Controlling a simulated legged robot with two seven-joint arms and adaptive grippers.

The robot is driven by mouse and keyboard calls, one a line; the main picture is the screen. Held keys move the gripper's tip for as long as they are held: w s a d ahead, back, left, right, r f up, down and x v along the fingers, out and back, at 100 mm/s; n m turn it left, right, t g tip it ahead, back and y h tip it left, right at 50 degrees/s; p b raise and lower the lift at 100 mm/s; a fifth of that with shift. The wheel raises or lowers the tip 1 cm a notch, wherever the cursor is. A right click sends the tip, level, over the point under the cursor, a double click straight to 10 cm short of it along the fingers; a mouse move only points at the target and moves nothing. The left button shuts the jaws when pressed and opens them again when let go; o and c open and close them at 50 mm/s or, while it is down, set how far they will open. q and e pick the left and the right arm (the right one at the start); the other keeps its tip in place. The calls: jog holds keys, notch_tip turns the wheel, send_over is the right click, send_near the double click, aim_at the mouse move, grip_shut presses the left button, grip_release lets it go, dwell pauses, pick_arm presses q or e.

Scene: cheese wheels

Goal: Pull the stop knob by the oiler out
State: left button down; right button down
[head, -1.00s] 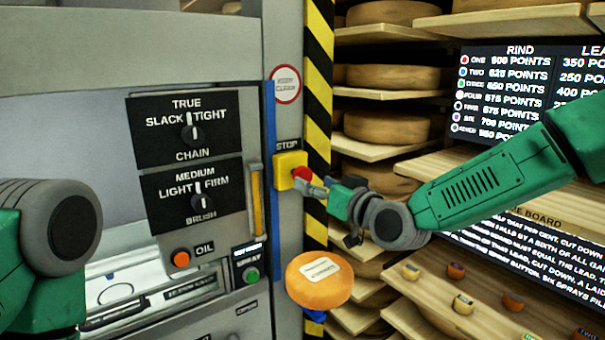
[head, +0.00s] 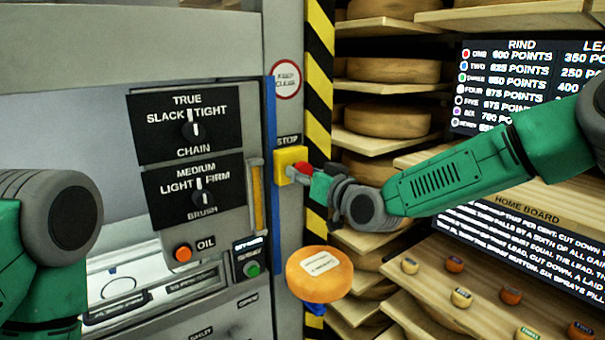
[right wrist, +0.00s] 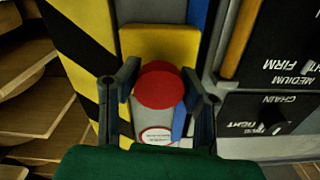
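The stop knob is a red round head (right wrist: 159,88) on a yellow box (head: 291,158) under a STOP label, on the grey machine post. In the head view the knob (head: 301,168) is partly covered by my right gripper (head: 303,173), which reaches it from the right. In the right wrist view my right gripper (right wrist: 160,73) is open, with one finger on each side of the red knob and a narrow gap beside it. Firm contact cannot be seen. My left gripper is out of view; only a left arm link shows at the left.
Left of the post is a panel with chain (head: 190,130) and brush (head: 198,196) dials, an orange OIL button (head: 182,252) and a green button (head: 252,268). An orange cheese wheel (head: 319,273) is below the knob. Shelves of cheese wheels (head: 388,122) stand behind my right arm.

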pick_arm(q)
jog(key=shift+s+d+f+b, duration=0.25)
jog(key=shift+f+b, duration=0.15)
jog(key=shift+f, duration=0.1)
pick_arm(e)
jog(key=shift+v, duration=0.8)
jog(key=c, duration=1)
grip_release()
jog(key=shift+d+f, duration=0.1)
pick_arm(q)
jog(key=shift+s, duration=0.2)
pick_arm(e)
jog(key=shift+s, duration=0.15)
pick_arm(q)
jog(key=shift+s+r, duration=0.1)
pick_arm(e)
jog(key=shift+d, duration=0.1)
jog(key=v, duration=1.2)
jog(key=shift+d, duration=0.1)
